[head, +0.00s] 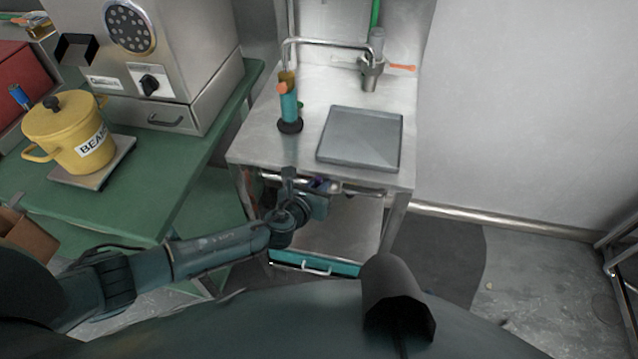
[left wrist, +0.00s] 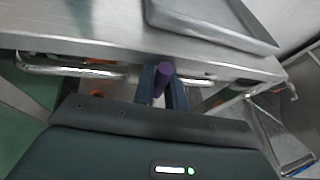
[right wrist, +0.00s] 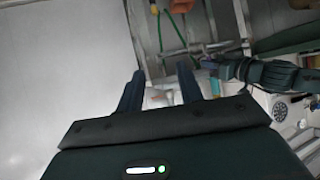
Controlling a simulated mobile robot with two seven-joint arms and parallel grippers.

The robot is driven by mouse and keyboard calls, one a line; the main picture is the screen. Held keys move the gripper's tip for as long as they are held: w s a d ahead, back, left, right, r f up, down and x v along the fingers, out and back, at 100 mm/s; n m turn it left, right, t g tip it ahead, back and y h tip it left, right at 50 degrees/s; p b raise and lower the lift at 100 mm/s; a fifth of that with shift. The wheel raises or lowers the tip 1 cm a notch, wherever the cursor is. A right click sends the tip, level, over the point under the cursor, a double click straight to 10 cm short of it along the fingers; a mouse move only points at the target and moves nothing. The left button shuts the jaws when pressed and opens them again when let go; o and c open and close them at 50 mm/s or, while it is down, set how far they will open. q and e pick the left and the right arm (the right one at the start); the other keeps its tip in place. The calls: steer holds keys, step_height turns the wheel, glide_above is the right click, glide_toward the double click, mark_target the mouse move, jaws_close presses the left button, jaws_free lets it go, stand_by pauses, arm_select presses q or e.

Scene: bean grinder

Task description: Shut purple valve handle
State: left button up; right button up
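The purple valve handle (left wrist: 163,76) is under the front edge of the steel sink counter. In the head view only a small purple patch of the handle (head: 321,184) shows beside my left gripper (head: 318,192). In the left wrist view the two fingers of my left gripper (left wrist: 162,92) are close together on either side of the handle, with little or no gap. The valve body is hidden behind the gripper. My right gripper (right wrist: 160,90) is open, with nothing between its fingers, and is away from the valve; I do not see its fingers in the head view.
The steel counter (head: 262,142) carries a grey tray (head: 360,138) and a teal cylinder (head: 289,105). Pipes (left wrist: 75,70) run below its edge. A teal drawer (head: 315,264) is lower down. A green table (head: 150,200) with a yellow pot (head: 68,130) stands left. Floor at right is clear.

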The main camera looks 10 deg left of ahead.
arm_select(q)
steer(key=o, duration=0.4)
steer(key=shift+o, duration=0.2)
steer(key=p+v, duration=0.1)
steer(key=v, duration=1.2)
steer(key=shift+p, duration=0.35)
steer(key=shift+s, duration=0.1)
